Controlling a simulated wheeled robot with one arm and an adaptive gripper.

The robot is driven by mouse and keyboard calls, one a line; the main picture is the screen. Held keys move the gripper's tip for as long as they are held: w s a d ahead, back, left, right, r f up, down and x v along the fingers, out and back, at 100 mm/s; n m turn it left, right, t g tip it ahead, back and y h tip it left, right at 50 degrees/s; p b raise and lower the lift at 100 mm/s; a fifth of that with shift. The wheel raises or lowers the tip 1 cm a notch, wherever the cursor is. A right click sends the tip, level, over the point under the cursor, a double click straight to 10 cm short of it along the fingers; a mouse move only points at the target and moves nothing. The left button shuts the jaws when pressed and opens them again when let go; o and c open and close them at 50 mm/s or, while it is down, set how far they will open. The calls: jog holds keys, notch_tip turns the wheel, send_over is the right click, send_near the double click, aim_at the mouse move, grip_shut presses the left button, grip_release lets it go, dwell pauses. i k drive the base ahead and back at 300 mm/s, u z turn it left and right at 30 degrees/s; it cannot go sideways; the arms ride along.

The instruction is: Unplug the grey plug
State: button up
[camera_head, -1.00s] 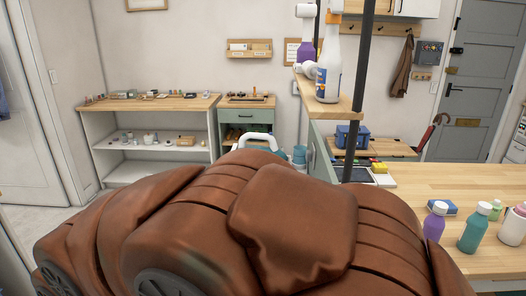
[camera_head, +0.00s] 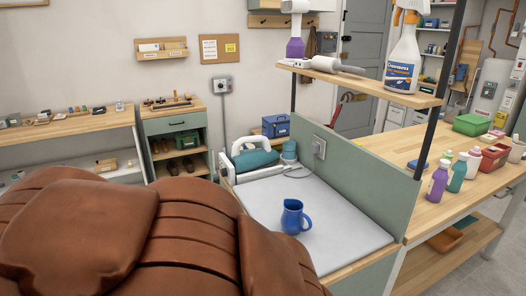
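A pale socket plate (camera_head: 319,147) is on the green side panel behind the ironing surface. A grey plug appears to sit in it, and a thin grey cord (camera_head: 299,177) runs from there toward the teal iron (camera_head: 254,156). The plug is too small to make out clearly. A second grey outlet box (camera_head: 222,85) is on the back wall, with a cable hanging down from it. I cannot tell whether that cable ends in a plug. My gripper is not in view. My brown padded arm fills the lower left and hides what lies behind it.
A blue pitcher (camera_head: 293,217) stands on the pale ironing surface (camera_head: 345,232). Several bottles, including a purple one (camera_head: 438,181), stand on the right worktop (camera_head: 420,208).

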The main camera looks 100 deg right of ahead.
aim_at(315, 147)
jog(key=i, duration=0.8)
jog(key=z, duration=2.9)
jog(key=i, duration=3.95)
jog(key=z, duration=1.65)
